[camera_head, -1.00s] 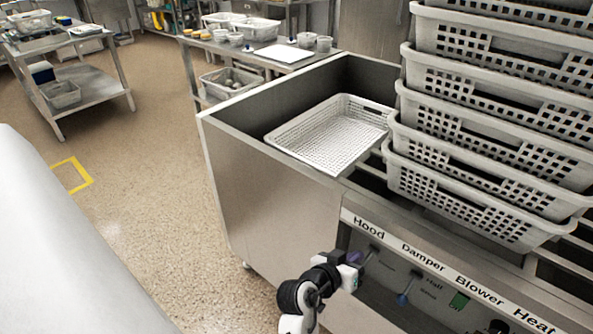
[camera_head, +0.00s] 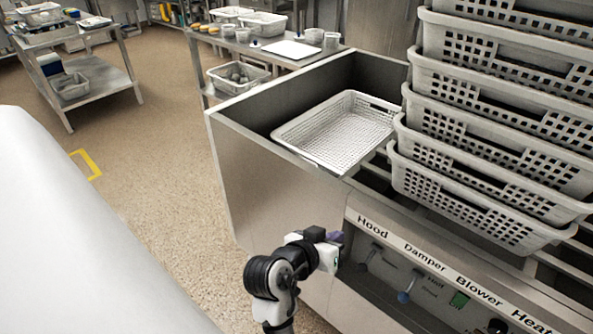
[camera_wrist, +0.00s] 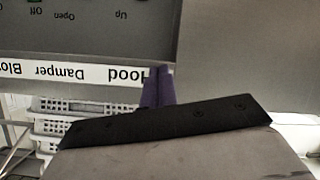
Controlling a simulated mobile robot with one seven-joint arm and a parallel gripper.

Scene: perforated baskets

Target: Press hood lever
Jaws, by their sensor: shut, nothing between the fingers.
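The hood lever (camera_head: 370,256) is a small grey handle on the front panel under the "Hood" label, and it slants downward. My gripper (camera_head: 335,237) is at the left end of the panel, up and to the left of the lever, with its purple fingers shut and empty. It looks apart from the lever. In the wrist view the purple fingers (camera_wrist: 158,87) stand together beside the upside-down "Hood" label. The "Up" mark shows there, but I cannot make out the lever in that view.
The damper lever (camera_head: 404,296) with a blue tip, a green blower switch (camera_head: 459,300) and a black heat knob (camera_head: 497,326) lie to the right. Stacked perforated baskets (camera_head: 480,205) and a single basket (camera_head: 340,130) sit above the panel. Open floor (camera_head: 165,185) lies to the left.

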